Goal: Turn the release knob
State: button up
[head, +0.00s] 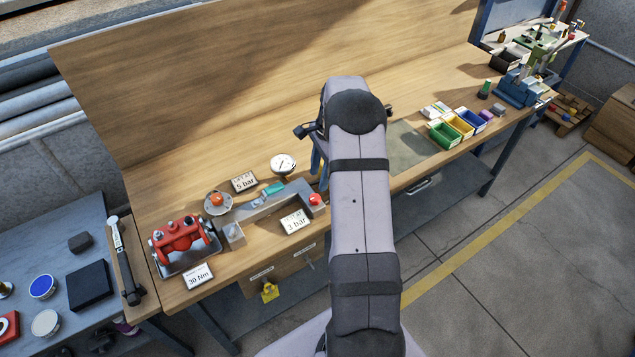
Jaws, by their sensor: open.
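Two red knobs show on the bench in the head view. One red knob (216,199) sits on a round grey disc at the left. The other red knob (316,199) is at the right end of a grey metal fixture (262,210), close to my arm. I cannot tell which is the release knob. A teal handle (273,188) lies along the fixture, and a round white gauge (283,164) stands behind it. My gripper (317,168) is mostly hidden behind my arm; its blue part shows above and behind the right red knob, open, with no contact visible.
Cards reading 5 bar (243,182), 3 bar (296,221) and 30 Nm (198,277) stand around the fixture. A red clamp-like device (178,236) is at the left. Coloured bins (459,126) and a blue vise (517,90) are at the right. A wooden backboard (230,80) rises behind.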

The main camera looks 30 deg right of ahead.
aim_at(315, 198)
jog(key=f+b, duration=0.4)
jog(key=f, duration=0.1)
jog(key=a+f+b, duration=0.1)
jog(key=f+b, duration=0.1)
jog(key=f, duration=0.1)
jog(key=shift+a, duration=0.1)
jog(key=shift+w+r, duration=0.1)
jog(key=shift+r, duration=0.1)
jog(key=shift+f, duration=0.1)
jog(key=c, duration=0.8)
jog(key=shift+o, duration=0.2)
